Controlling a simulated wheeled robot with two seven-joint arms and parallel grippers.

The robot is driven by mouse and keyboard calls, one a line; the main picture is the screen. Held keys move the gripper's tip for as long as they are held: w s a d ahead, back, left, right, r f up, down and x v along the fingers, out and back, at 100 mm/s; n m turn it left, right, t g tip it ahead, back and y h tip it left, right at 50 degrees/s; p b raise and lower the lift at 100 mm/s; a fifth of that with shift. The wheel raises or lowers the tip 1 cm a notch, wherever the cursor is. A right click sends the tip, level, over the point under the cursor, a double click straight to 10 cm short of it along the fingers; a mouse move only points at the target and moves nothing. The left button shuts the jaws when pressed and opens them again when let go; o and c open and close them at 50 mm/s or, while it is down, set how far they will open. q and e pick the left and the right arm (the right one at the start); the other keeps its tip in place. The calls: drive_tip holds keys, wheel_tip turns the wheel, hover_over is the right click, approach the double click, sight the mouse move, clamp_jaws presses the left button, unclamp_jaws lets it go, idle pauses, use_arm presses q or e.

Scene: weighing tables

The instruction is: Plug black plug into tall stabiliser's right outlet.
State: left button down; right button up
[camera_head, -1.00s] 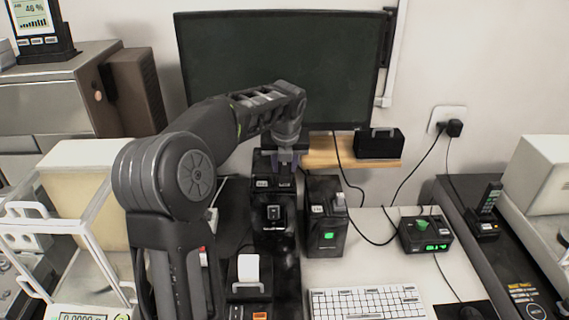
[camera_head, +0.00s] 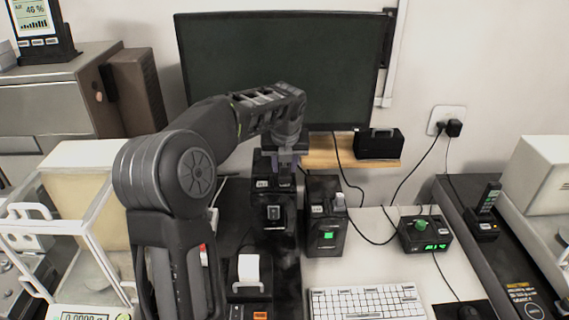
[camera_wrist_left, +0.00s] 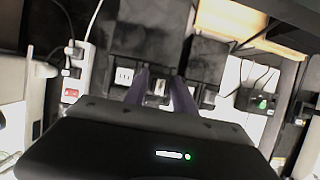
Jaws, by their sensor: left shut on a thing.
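The tall stabiliser (camera_head: 273,238) is a black box left of a shorter black stabiliser (camera_head: 325,240) with a lit green switch. Its left outlet (camera_head: 262,183) shows pale and bare; it also shows in the left wrist view (camera_wrist_left: 124,76). Its right outlet (camera_head: 284,183) lies just below my left gripper (camera_head: 287,160). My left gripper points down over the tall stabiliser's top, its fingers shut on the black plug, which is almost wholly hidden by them. I cannot tell whether the plug touches the outlet. My right gripper is not in view.
A dark monitor (camera_head: 280,70) stands behind. A keyboard (camera_head: 368,302) lies in front of the shorter stabiliser, and a black box with a green display (camera_head: 425,235) sits right. Cables run to the wall socket (camera_head: 445,120). A glass-sided balance (camera_head: 75,230) stands left.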

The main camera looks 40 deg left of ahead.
use_arm(q)
drive_tip(key=shift+f+b, duration=0.35)
drive_tip(key=shift+f, duration=0.4)
idle(0.8)
drive_tip(key=c, duration=0.9)
unclamp_jaws()
drive_tip(key=shift+c, duration=0.2)
drive_tip(key=shift+o, duration=0.4)
drive_tip(key=o, duration=0.5)
drive_tip(key=shift+p+v, duration=2.4)
drive_tip(key=shift+v, duration=1.4)
